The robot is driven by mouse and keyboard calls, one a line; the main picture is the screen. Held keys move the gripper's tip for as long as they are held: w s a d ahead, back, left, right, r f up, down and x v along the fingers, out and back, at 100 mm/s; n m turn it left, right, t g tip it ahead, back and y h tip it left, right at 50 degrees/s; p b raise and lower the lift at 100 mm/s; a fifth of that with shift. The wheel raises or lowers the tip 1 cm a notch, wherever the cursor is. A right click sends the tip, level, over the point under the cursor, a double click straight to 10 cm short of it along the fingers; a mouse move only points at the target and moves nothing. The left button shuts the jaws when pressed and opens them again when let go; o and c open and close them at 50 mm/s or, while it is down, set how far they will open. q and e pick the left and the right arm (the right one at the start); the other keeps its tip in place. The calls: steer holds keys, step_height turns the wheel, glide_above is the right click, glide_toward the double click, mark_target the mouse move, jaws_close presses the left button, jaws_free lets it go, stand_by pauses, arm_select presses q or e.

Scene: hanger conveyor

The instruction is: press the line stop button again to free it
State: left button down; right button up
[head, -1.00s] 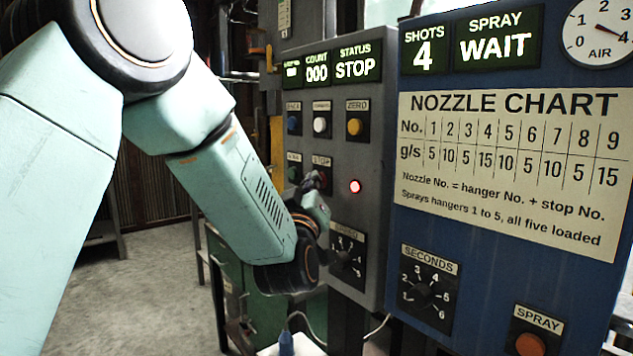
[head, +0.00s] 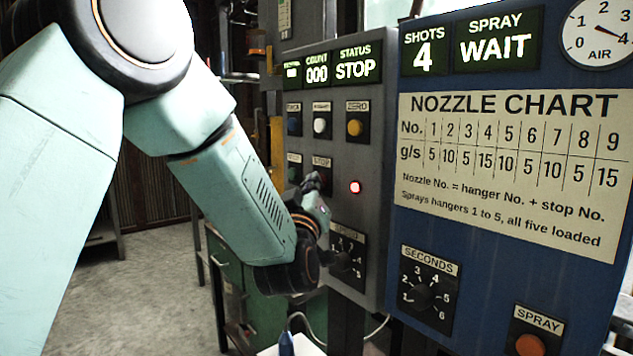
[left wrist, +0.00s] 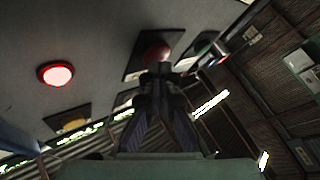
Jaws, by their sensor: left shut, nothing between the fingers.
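The line stop button is a red knob on a dark square plate in the left wrist view (left wrist: 157,50). In the head view my left gripper hides it, and only part of its STOP label plate (head: 322,162) shows. My left gripper (head: 314,182) is shut and empty, at the grey panel just below that label. In the left wrist view its fingertips (left wrist: 160,72) point at the red knob, close to it; I cannot tell whether they touch. The status display (head: 356,70) reads STOP. A red lamp (head: 355,187) is lit. My right gripper is not in view.
White (head: 320,125) and yellow (head: 355,127) buttons sit above on the grey panel. A speed dial (head: 346,258) lies below, close to my left wrist. The blue spray cabinet (head: 395,220) stands at the right, with its seconds dial (head: 424,296) and orange spray button (head: 530,345).

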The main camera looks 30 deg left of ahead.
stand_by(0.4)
arm_select(q)
steer(key=shift+w+d, duration=0.15)
steer(key=shift+w, duration=0.15)
steer(key=shift+s, duration=0.15)
stand_by(0.6)
steer(key=shift+s, duration=0.1)
steer(key=shift+s+a+f, duration=0.1)
steer(key=shift+s+a, duration=0.3)
steer(key=shift+s, duration=0.5)
steer(key=shift+s+a+r, duration=0.1)
steer(key=shift+s+a, duration=0.35)
steer(key=shift+s, duration=0.45)
steer(key=shift+s+a+f, duration=0.1)
steer(key=shift+s+a, duration=0.3)
steer(key=shift+s, duration=0.5)
